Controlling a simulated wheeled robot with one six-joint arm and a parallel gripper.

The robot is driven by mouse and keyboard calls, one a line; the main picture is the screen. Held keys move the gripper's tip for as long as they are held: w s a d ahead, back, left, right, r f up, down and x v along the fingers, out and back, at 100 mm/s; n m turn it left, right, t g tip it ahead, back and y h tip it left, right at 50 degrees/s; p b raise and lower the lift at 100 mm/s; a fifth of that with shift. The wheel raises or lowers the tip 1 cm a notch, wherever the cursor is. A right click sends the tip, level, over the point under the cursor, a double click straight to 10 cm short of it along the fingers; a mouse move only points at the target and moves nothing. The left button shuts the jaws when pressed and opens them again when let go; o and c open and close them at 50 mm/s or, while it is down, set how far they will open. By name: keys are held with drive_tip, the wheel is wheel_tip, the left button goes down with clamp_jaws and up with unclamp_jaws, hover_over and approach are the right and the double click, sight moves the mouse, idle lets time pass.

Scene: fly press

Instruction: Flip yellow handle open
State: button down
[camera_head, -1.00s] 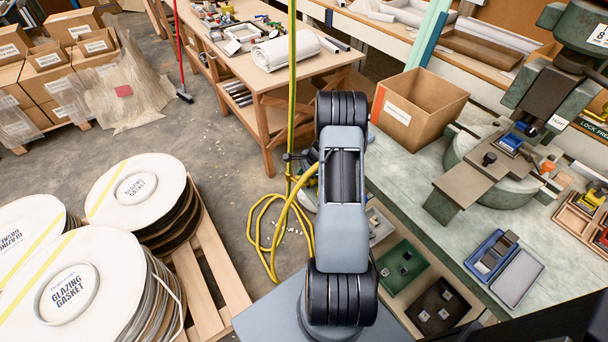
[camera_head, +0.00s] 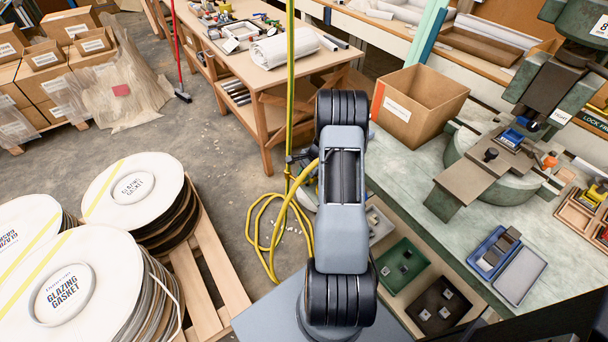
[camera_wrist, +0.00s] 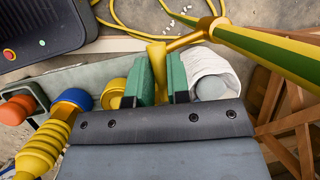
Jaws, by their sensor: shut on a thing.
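The yellow handle (camera_wrist: 157,58) shows in the wrist view as a short flat bar between the green pads of my gripper (camera_wrist: 158,75). My gripper is shut on it. The handle's far end meets a brass-coloured fitting (camera_wrist: 190,40), which runs to a yellow and green striped upright pole (camera_wrist: 265,45). In the head view the pole (camera_head: 291,75) rises beside my arm. My arm hides the handle and my gripper there.
A yellow hose (camera_head: 262,225) lies coiled on the floor by the pole. In the wrist view, blue, orange and yellow fittings (camera_wrist: 72,100) stand at left, and a white rounded object (camera_wrist: 212,75) lies close right. A green bench (camera_head: 420,170) with a cardboard box (camera_head: 410,112) is at right.

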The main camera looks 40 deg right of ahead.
drive_tip(key=c, duration=1.1)
unclamp_jaws()
drive_tip(key=v, duration=1.3)
drive_tip(key=shift+s+d+r, duration=0.1)
drive_tip(key=shift+d+r, duration=0.05)
drive_tip(key=shift+r, duration=0.2)
drive_tip(key=s+a+r+n+h+p, duration=0.1)
drive_tip(key=s+a+r+n, duration=0.3)
drive_tip(key=a, duration=0.5)
drive_tip(key=s+a+r+n+h+p, duration=0.2)
drive_tip(key=s+a+r+n, duration=0.3)
drive_tip(key=a+r+n, duration=0.3)
drive_tip(key=s+a+r+n+t+h+p, duration=0.1)
drive_tip(key=s+a+r+n+p, duration=0.2)
drive_tip(key=a+r, duration=0.6)
drive_tip(key=shift+s+a+r+n, duration=0.15)
drive_tip(key=shift+s+a+n, duration=0.3)
drive_tip(key=shift+a+n, duration=0.35)
drive_tip(key=shift+s+a+r+n, duration=0.15)
drive_tip(key=shift+s+a+n, duration=0.35)
drive_tip(key=shift+a+n, duration=0.25)
